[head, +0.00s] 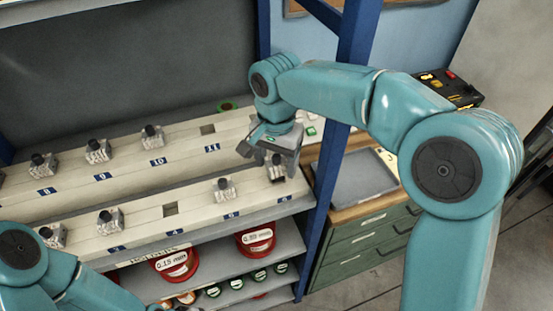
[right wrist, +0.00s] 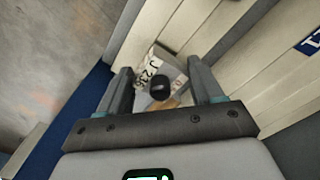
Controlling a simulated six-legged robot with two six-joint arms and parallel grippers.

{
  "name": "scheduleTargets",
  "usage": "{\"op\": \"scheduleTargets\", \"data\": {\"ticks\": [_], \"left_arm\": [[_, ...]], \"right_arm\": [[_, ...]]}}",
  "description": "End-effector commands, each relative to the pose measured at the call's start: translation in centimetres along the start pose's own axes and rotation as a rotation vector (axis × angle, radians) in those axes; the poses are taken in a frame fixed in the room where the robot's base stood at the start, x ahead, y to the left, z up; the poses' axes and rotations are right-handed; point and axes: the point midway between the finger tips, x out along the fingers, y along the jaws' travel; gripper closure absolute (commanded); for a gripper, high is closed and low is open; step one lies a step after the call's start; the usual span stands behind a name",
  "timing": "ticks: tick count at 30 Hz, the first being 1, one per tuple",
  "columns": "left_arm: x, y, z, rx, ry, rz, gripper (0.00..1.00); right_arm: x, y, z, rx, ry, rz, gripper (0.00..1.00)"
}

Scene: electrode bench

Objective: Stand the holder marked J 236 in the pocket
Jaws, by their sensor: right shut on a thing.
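The holder marked J 23, last digit unclear (right wrist: 151,72), is a pale grey block with a round black knob, seen between my fingers in the right wrist view. My right gripper (head: 277,160) is shut on it at the right end of the lower row. In the head view the holder (head: 278,172) is partly covered by the gripper. I cannot tell whether it touches the shelf. One empty square pocket (head: 170,209) is in the lower row above label 4. Another empty pocket (head: 208,128) is in the upper row above label 11. My left gripper is out of view.
Other holders stand in both rows, such as one near label 5 (head: 224,190) and one near label 10 (head: 152,137). A blue post (head: 325,190) stands close right of my right gripper. Red spools (head: 257,243) sit on the shelf below. A grey tray (head: 352,180) lies on the green cabinet.

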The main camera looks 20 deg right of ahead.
Motion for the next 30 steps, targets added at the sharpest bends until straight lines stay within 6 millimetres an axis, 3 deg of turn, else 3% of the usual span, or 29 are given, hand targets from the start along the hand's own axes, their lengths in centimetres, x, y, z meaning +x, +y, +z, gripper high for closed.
{"op": "scheduleTargets", "data": {"ticks": [30], "left_arm": [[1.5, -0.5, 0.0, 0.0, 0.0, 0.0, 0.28]], "right_arm": [[2.0, 0.0, 0.0, 0.0, 0.0, -0.001, 0.56]]}}
